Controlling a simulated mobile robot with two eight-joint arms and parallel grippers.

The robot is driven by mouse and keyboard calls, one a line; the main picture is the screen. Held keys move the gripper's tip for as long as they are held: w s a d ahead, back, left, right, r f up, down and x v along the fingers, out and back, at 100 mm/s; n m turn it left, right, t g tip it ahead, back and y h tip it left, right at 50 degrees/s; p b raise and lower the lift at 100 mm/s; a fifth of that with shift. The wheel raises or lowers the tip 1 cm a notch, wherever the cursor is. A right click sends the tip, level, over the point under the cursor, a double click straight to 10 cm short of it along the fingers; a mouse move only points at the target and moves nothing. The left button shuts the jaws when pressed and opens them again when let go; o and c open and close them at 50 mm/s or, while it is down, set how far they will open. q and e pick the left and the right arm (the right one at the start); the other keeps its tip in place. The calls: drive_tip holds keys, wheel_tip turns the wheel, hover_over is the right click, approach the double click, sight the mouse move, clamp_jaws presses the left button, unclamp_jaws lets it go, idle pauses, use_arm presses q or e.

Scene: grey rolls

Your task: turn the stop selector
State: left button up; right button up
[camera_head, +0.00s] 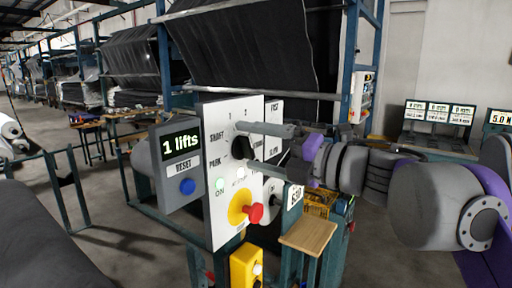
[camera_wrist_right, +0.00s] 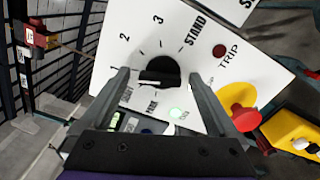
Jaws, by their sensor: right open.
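The black selector knob (camera_head: 241,148) sits on a white upright panel (camera_head: 222,226) with printed labels, among them SHAFT and PARK. In the right wrist view the knob (camera_wrist_right: 160,71) has a raised bar lying nearly level, with 1, 2, 3 and STAND printed around it. I cannot tell which label it points to. My right gripper (camera_head: 237,146) is open, its fingers reaching in from the right, one above and one below the knob. In the wrist view the right gripper (camera_wrist_right: 157,74) has a fingertip on each side of the knob, with gaps visible. My left gripper is not in view.
A red stop button on a yellow base (camera_head: 245,209) sticks out below the knob. A grey box with a "1 lifts" display (camera_head: 181,143) and blue reset button adjoins the panel's left. A yellow box (camera_head: 246,267) hangs below. A red TRIP lamp (camera_wrist_right: 219,51) is near the knob.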

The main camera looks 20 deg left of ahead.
drive_tip(key=c, duration=1.4)
drive_tip(key=m+p, duration=0.1)
drive_tip(key=m, duration=0.2)
drive_tip(key=shift+w+r+m+p, duration=0.1)
drive_tip(key=shift+m+p, duration=0.3)
drive_tip(key=m+p, duration=0.1)
drive_tip(key=m, duration=0.2)
drive_tip(key=shift+m, duration=0.3)
drive_tip(key=shift+w+d+f+m+p, duration=0.1)
drive_tip(key=shift+f+m+p, duration=0.1)
drive_tip(key=shift+m, duration=1.85)
drive_tip(key=shift+w+f+m+p, duration=0.1)
drive_tip(key=shift+m+p, duration=0.1)
drive_tip(key=shift+m, duration=1.85)
